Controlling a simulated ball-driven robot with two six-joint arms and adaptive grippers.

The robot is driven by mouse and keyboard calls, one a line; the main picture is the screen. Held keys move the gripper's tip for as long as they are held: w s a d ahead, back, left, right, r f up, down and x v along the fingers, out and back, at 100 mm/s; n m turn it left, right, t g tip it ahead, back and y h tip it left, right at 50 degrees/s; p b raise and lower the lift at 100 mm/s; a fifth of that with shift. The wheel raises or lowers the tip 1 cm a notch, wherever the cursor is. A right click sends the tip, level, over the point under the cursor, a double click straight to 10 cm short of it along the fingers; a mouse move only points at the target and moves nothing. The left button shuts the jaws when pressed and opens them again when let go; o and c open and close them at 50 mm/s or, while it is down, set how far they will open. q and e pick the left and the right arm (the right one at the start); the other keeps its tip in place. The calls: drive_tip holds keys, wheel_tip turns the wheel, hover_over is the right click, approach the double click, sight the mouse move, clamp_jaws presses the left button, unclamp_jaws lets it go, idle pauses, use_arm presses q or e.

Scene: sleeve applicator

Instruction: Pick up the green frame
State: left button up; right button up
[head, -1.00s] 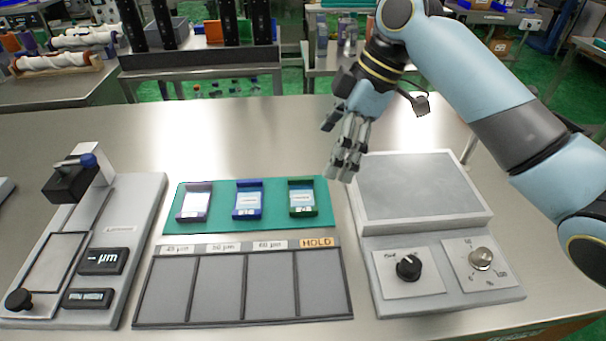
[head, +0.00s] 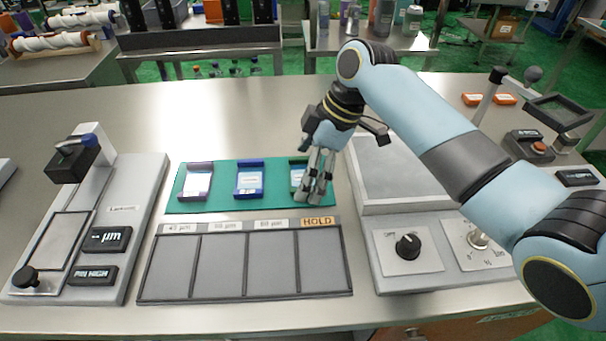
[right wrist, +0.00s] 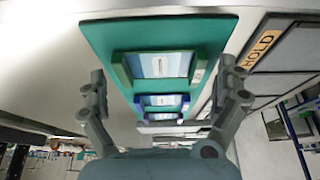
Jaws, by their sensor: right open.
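The green frame (head: 297,175) lies on the teal mat (head: 217,204), the rightmost of three frames, partly hidden by my right gripper in the head view. In the right wrist view the green frame (right wrist: 161,65) lies ahead, beyond the fingertips and between their lines. My right gripper (head: 314,198) is open and empty, above the mat's right end at the green frame's right side; its two fingers also show in the right wrist view (right wrist: 163,90). I cannot tell the exact height above the frame. My left gripper is not in view.
A blue frame (head: 249,179) and a purple frame (head: 197,181) lie left on the same mat. In front is a compartment tray (head: 244,296) with a HOLD label. A grey device with knobs (head: 408,275) stands right, a gauge device (head: 139,235) left. The table behind the mat is clear.

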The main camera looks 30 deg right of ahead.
drive_tip(key=c, duration=1)
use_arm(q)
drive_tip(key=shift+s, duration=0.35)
